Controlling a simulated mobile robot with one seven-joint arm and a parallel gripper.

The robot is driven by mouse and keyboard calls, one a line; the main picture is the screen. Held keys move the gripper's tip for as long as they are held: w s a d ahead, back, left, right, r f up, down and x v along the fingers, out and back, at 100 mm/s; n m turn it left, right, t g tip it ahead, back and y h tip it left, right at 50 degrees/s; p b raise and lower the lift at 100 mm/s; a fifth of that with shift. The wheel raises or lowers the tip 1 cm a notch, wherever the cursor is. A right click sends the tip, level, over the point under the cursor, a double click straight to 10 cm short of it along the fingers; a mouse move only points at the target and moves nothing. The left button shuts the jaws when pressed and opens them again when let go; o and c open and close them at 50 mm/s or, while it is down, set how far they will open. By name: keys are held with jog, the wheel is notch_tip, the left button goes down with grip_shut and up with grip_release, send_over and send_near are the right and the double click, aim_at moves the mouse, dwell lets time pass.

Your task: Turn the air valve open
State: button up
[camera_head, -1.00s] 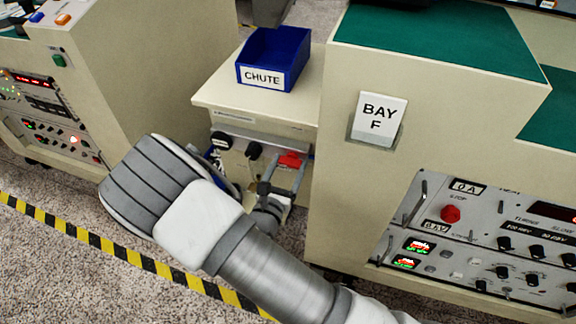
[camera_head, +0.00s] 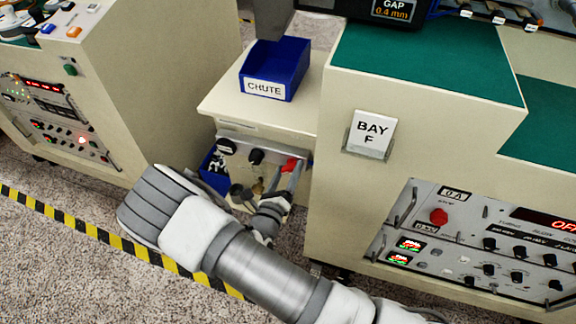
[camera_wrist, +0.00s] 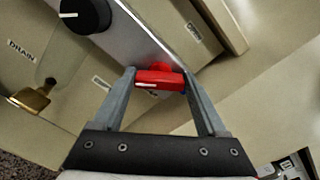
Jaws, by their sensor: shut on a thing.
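The air valve's red handle (camera_wrist: 158,79) is on the pale front panel, and in the wrist view it lies crosswise between my fingertips. My gripper (camera_wrist: 160,84) is shut on it, one finger at each end. In the head view the red handle (camera_head: 291,165) shows at the panel's right side, with my gripper (camera_head: 285,178) reaching it from the front. The gripper's fingers and arm hide part of the lower panel.
A black knob (camera_wrist: 84,14) and a brass drain valve (camera_wrist: 32,98) sit beside the handle. The blue CHUTE bin (camera_head: 275,68) stands on top of the cabinet. The BAY F cabinet (camera_head: 330,215) stands close on the right. Striped floor tape (camera_head: 75,236) runs at left.

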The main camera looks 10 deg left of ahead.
jog(key=n+p, duration=0.2)
jog(key=n, duration=0.2)
jog(key=shift+n, duration=0.3)
jog(key=n+p, duration=0.1)
jog(key=n, duration=0.4)
jog(key=shift+f+p, duration=0.2)
jog(key=shift+p, duration=0.15)
jog(key=shift+n, duration=0.3)
jog(key=o, duration=1.3)
jog(key=s+a+p, duration=0.1)
jog(key=s, duration=1.6)
jog(key=shift+s+a, duration=0.2)
jog(key=shift+r, duration=0.1)
